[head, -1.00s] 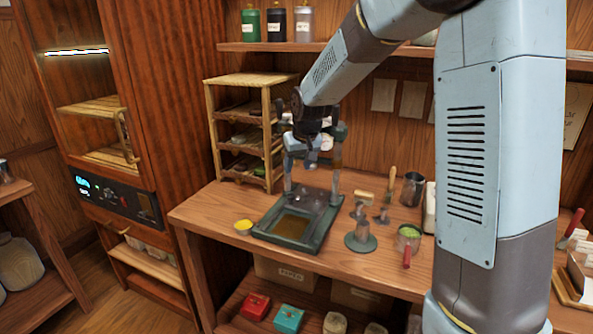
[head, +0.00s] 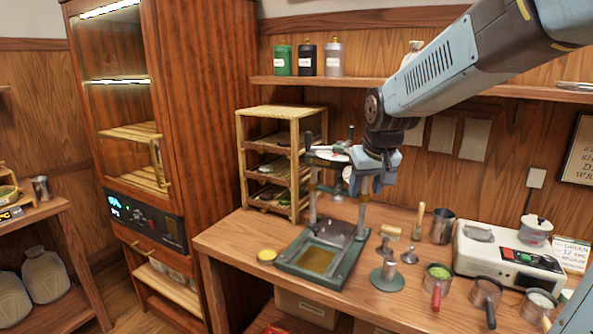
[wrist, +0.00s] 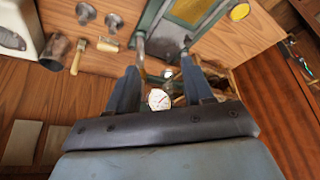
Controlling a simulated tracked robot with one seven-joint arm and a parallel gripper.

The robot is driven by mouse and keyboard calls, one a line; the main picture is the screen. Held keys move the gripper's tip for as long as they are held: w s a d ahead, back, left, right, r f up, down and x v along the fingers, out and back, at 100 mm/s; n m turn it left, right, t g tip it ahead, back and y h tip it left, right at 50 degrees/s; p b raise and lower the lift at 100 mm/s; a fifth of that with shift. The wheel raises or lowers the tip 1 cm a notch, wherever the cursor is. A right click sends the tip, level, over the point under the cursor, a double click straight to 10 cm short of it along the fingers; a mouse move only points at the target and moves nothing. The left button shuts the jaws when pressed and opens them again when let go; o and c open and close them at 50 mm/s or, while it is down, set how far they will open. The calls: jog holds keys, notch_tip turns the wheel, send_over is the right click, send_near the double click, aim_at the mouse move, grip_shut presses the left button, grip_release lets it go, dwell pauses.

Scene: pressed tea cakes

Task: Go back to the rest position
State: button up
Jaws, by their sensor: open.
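The press (head: 290,260) has a dark green base with a yellowish recessed plate, metal posts and a round white gauge. Its gauge (wrist: 158,99) shows between and beyond the fingers in the wrist view. My forearm crosses the upper right in the head view and my gripper hides part of the wall behind.
A bamboo rack (head: 284,111) stands left of the press, and a tall wooden cabinet (head: 195,100) further left. A shelf (head: 290,82) with canisters runs above.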

jog(key=s+d+r+m, duration=0.1)
jog(key=s+d, duration=0.2)
jog(key=s, duration=0.8)
jog(key=s+d+m, duration=0.1)
jog(key=s+d, duration=0.3)
jog(key=s, duration=0.6)
jog(key=shift+s+r+t+h, duration=0.3)
jog(key=shift+s+r, duration=0.05)
jog(key=shift+r, duration=0.05)
